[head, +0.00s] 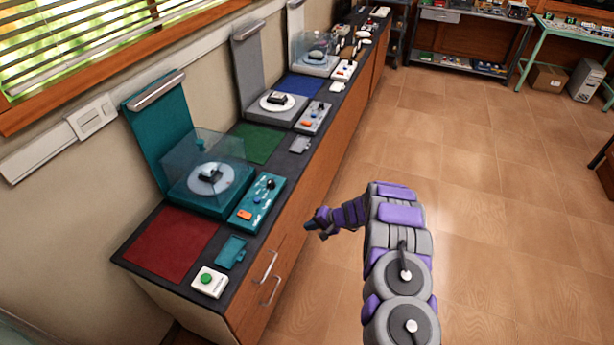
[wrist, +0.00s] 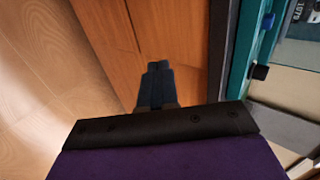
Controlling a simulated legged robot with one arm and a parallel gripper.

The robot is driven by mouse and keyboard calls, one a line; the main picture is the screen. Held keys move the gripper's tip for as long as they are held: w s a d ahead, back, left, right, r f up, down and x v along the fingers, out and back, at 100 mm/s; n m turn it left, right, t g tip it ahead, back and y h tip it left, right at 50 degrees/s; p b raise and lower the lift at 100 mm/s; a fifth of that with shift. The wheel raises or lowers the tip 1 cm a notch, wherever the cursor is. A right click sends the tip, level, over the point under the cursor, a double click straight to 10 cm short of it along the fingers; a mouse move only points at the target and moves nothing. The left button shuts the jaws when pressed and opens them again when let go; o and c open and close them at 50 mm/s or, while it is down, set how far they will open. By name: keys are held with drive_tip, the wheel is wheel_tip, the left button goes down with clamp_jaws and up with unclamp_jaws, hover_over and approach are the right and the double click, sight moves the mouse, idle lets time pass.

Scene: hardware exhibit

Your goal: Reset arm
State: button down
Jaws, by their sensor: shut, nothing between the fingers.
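My gripper (head: 312,224) is at the end of my purple and grey arm, in the head view. It is over the floor side of the counter, close to the cabinet front and to the right of the teal control box (head: 258,203). In the wrist view the fingers (wrist: 158,72) are together with nothing between them. Behind them the wooden cabinet front (wrist: 100,30) shows. The arm is bent, with its wrist part pointing left toward the counter.
The dark counter (head: 290,168) holds a teal machine with a clear cover (head: 205,160), a red mat (head: 172,243), a green-button box (head: 209,282) and similar grey stations farther back. Drawer handles (head: 268,266) stick out. The tiled floor (head: 480,200) to the right is clear.

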drive_tip(key=s+a+r+n+g, duration=0.15)
drive_tip(key=s+r, duration=0.25)
drive_tip(key=r, duration=0.5)
drive_tip(key=s+a+r+n+g, duration=0.1)
drive_tip(key=s+a+r, duration=0.15)
drive_tip(key=r, duration=0.65)
drive_tip(key=s+d+r+n+g+h, duration=0.1)
drive_tip(key=s+d+r+n+g, duration=0.15)
drive_tip(key=s+r, duration=1.05)
drive_tip(key=s+d+r+h, duration=0.2)
drive_tip(key=s+d, duration=0.3)
drive_tip(key=s, duration=0.5)
drive_tip(key=s+d+r+h, duration=0.3)
drive_tip(key=s+d, duration=0.2)
drive_tip(key=s, duration=0.6)
drive_tip(key=s+d+r+m+h, duration=0.1)
drive_tip(key=s+d+r+h, duration=0.1)
drive_tip(key=s+d, duration=0.4)
drive_tip(key=s, duration=0.4)
drive_tip(key=shift+s+r+h, duration=0.2)
drive_tip(key=shift+r+h, duration=0.05)
drive_tip(key=shift+h, duration=0.15)
drive_tip(key=shift+a, duration=0.1)
